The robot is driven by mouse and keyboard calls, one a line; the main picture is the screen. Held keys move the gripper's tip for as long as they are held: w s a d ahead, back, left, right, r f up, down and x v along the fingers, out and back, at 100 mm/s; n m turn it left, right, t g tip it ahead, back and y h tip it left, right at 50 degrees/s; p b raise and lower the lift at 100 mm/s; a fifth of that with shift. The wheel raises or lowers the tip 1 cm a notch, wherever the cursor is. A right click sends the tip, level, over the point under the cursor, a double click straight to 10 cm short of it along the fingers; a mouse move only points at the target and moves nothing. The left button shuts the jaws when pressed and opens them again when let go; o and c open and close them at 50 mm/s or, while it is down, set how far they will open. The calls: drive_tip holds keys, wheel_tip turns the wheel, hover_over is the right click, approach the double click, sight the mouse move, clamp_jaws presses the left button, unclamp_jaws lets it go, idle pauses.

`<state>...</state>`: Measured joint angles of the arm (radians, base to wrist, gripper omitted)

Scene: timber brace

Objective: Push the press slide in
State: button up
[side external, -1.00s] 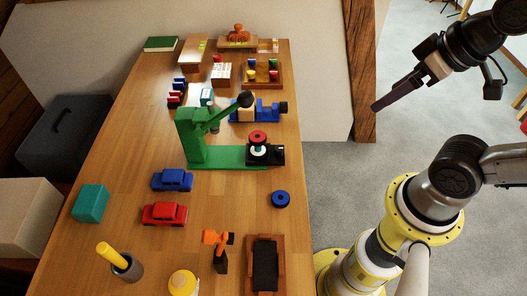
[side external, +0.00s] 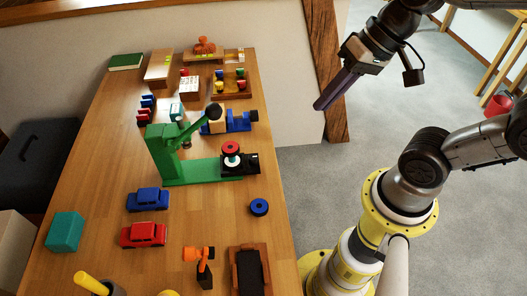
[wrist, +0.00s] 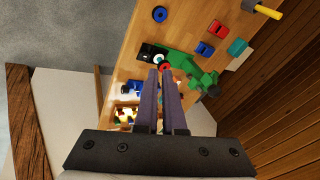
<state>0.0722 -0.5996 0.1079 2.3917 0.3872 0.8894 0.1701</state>
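The toy press has a green frame (side external: 165,158) with a lever ending in a dark knob (side external: 213,112). Its black slide (side external: 250,162) sticks out at the right end of the green base, near the table's right edge. A red-topped piece with a white part (side external: 231,149) stands on the slide. In the wrist view the slide (wrist: 147,52) shows beyond the fingertips. My gripper (side external: 320,106) is in the air right of the table, away from the press. Its long purple fingers (wrist: 159,72) have a narrow gap between them and hold nothing.
A blue ring (side external: 259,207) lies in front of the slide. A blue vise-like toy (side external: 238,121) stands behind the press. Blue (side external: 148,199) and red (side external: 143,235) cars are at front left. A timber post (side external: 325,65) stands behind my gripper.

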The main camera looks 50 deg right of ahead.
drive_tip(key=w+f+m, duration=0.1)
drive_tip(key=w+m, duration=0.1)
drive_tip(key=w+f+m+y, duration=0.1)
drive_tip(key=w+f+m, duration=0.1)
drive_tip(key=w+d+f+m+g+y, duration=0.1)
drive_tip(key=w+f+m, duration=0.1)
drive_tip(key=w+m, duration=0.1)
clamp_jaws()
drive_tip(key=w+d+f+m+y, duration=0.1)
drive_tip(key=w+d+f+m, duration=0.1)
drive_tip(key=d+f+m, duration=0.25)
drive_tip(key=w+d+f+m+y, duration=0.1)
drive_tip(key=w+d+f+m, duration=0.2)
drive_tip(key=f+m, duration=0.25)
drive_tip(key=m+t, duration=0.1)
drive_tip(key=m, duration=0.1)
approach(257, 161)
wheel_tip(257, 161, down, 6)
drive_tip(key=shift+w+a+r+y, duration=0.2)
drive_tip(key=shift+w+a+y, duration=0.1)
drive_tip(key=shift+w+a, duration=0.9)
drive_tip(key=shift+w, duration=0.15)
